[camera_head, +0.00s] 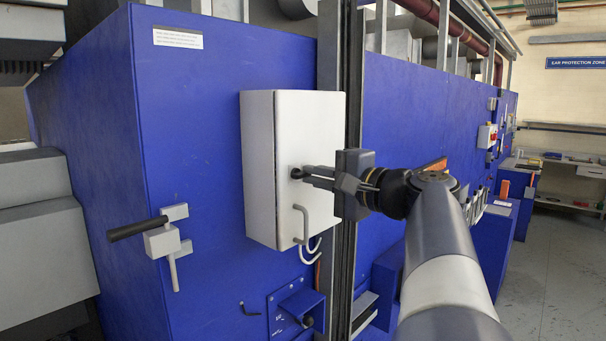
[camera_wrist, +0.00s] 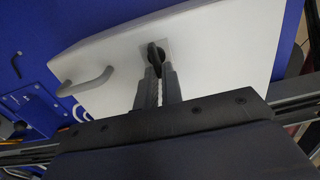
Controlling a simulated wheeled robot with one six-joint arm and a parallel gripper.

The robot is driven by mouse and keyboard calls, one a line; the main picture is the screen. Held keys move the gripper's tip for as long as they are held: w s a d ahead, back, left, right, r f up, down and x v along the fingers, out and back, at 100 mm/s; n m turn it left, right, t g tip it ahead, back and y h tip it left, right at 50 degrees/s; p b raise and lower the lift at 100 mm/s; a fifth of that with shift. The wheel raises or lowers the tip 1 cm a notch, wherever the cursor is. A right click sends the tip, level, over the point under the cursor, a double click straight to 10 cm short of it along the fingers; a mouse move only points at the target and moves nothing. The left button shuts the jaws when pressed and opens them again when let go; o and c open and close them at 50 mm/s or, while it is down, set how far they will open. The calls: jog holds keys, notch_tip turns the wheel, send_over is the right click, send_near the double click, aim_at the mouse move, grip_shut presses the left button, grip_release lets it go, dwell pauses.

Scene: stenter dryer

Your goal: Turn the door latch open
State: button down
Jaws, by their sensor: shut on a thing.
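The door latch (camera_head: 296,173) is a small black knob on the front of a white cabinet door (camera_head: 262,120) fixed to a blue machine. In the wrist view the latch (camera_wrist: 154,50) shows at the tips of the fingers, on the white door (camera_wrist: 215,45). My gripper (camera_head: 306,174) reaches in from the right and is shut on the latch; it also shows in the wrist view (camera_wrist: 157,68). A grey bar handle (camera_head: 302,222) sits below the latch. The door looks closed against its box. The fingers partly hide the latch.
The blue machine wall (camera_head: 215,130) surrounds the cabinet. A dark vertical rail (camera_head: 345,270) stands close to the cabinet's right side. A black lever handle (camera_head: 138,229) sticks out at the left. Cables hang below the cabinet. Open floor (camera_head: 560,270) lies at the right.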

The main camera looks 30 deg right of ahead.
dwell(0.4)
jog(key=c, duration=1.6)
grip_release()
jog(key=shift+o, duration=0.2)
jog(key=b+v, duration=0.2)
jog(key=v, duration=0.8)
jog(key=shift+s+b, duration=0.4)
jog(key=shift+w+d, duration=0.1)
jog(key=p+x, duration=0.3)
jog(key=x, duration=0.7)
jog(key=shift+w, duration=0.35)
jog(key=shift+s, duration=0.15)
